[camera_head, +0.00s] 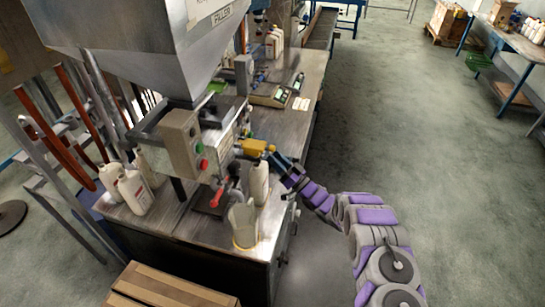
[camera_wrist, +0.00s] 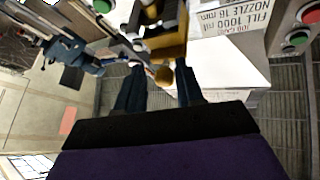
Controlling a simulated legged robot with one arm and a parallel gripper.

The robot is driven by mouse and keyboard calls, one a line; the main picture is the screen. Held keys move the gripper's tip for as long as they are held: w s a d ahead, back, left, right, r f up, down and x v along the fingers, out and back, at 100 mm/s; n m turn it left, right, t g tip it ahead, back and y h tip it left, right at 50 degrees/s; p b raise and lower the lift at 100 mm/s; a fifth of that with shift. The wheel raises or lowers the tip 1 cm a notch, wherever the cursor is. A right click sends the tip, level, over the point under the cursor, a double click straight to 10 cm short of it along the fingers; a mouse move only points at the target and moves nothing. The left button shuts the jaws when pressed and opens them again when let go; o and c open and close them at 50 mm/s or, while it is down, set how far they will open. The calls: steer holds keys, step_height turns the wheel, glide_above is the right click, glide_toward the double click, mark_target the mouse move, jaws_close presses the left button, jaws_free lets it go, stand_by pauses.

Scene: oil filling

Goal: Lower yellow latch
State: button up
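The yellow latch (camera_head: 254,147) sticks out from the front of the filling machine, above a white bottle (camera_head: 259,184). My gripper (camera_head: 274,157), with dark blue fingers, reaches it from the right. In the wrist view the latch (camera_wrist: 170,48) lies at and between my fingertips (camera_wrist: 160,72). Its rounded orange-brown end points toward my palm. The fingers stand apart, with a gap around that end. The right finger overlaps the latch's edge; whether it touches is unclear.
A control box (camera_head: 181,140) with green and red buttons is left of the latch. A red-handled part (camera_head: 218,193) and a clear pitcher (camera_head: 243,224) stand near the bench's front. White bottles (camera_head: 134,191) stand at left. The floor right of the bench is open.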

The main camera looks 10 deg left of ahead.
steer(key=v, duration=1.5)
steer(key=shift+b, duration=0.35)
steer(key=shift+f, duration=0.15)
